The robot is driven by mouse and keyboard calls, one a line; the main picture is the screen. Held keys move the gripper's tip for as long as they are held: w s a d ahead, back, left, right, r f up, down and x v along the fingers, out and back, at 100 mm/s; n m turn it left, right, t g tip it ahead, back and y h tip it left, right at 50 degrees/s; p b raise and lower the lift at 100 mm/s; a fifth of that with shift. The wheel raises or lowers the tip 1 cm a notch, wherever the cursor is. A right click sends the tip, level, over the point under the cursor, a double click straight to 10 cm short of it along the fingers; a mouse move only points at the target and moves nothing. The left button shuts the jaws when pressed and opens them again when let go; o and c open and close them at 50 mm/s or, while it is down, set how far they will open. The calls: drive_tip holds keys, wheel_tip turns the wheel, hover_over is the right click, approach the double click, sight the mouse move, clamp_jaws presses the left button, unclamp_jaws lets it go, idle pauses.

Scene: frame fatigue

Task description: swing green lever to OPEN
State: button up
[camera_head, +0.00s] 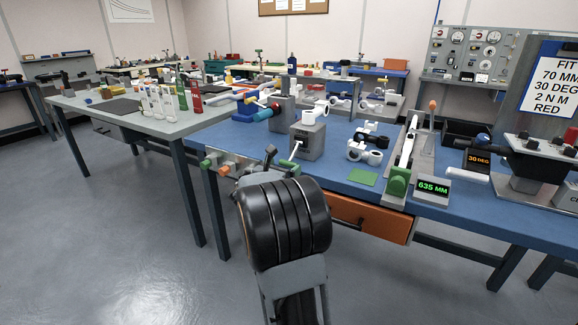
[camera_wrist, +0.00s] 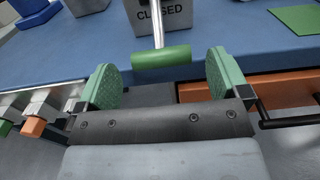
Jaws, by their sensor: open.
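The green lever handle (camera_wrist: 162,58) lies crosswise between my fingertips in the wrist view, with a gap on each side. Its pale metal rod (camera_wrist: 158,25) runs up to a grey block (camera_wrist: 172,16) marked CLOSED. In the head view the grey block (camera_head: 309,143) stands near the blue bench's front edge, and the rod (camera_head: 297,147) slants down toward me. My gripper (camera_wrist: 165,75) is open, its green-padded fingers apart and empty. In the head view my dark wrist hides most of the gripper. I cannot tell how deep the handle sits between the fingers.
An orange drawer (camera_head: 368,217) with a dark handle is below the bench edge, right of my wrist. Colored-ended fittings (camera_wrist: 33,125) line the edge at left. A green mat (camera_head: 362,177), white pipe fittings (camera_head: 365,150) and a 635 MM display (camera_head: 433,187) stand right of the block.

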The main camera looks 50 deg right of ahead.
sight(287, 164)
drive_tip(key=shift+x, duration=2.05)
drive_tip(key=shift+c, duration=0.2)
